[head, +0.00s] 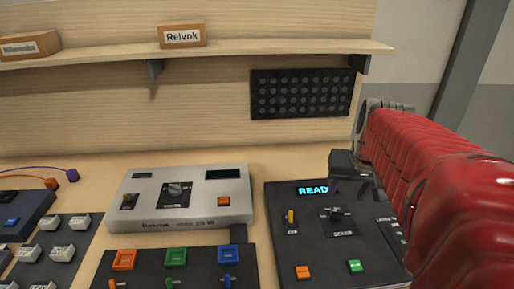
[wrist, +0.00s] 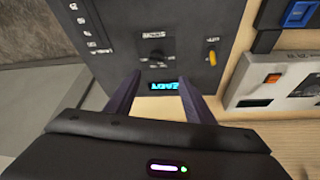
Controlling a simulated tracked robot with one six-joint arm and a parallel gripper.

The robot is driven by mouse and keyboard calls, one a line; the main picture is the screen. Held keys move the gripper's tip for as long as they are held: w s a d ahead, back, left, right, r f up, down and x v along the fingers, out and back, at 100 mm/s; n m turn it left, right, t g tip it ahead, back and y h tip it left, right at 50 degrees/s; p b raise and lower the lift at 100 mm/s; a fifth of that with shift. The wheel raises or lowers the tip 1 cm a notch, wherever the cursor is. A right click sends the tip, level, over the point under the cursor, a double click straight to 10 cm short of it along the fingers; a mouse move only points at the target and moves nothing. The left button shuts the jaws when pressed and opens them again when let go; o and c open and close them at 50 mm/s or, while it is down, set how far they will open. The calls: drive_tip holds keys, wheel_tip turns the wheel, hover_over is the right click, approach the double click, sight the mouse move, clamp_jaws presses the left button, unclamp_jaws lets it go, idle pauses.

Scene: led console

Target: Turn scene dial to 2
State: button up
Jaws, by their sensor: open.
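The scene dial (head: 336,213) is a small black knob on the dark console (head: 275,240) at the right of the head view. In the wrist view the dial (wrist: 156,59) appears upside down, just beyond my fingertips. Its pointer setting is too small to read. My gripper (head: 350,190) is open and empty above the back part of the console, near the lit READY display (head: 312,190). In the wrist view my gripper (wrist: 157,82) has its two fingers apart, with the display (wrist: 165,87) visible between them. The fingers appear apart from the dial.
On the same console are a yellow toggle (head: 291,217), an orange button (head: 303,272) and a green button (head: 354,266). A grey device (head: 150,207) stands to the left. A shelf (head: 280,46) and a black perforated panel (head: 302,94) are behind.

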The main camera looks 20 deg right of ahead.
sight(337, 212)
drive_tip(key=shift+s+d, duration=0.1)
drive_tip(key=shift+d, duration=0.35)
drive_tip(key=shift+f, duration=0.15)
drive_tip(key=x, duration=1.3)
drive_tip(key=shift+f, duration=0.3)
drive_tip(key=c, duration=0.9)
drive_tip(key=shift+a, duration=0.15)
drive_tip(key=shift+c, duration=0.6)
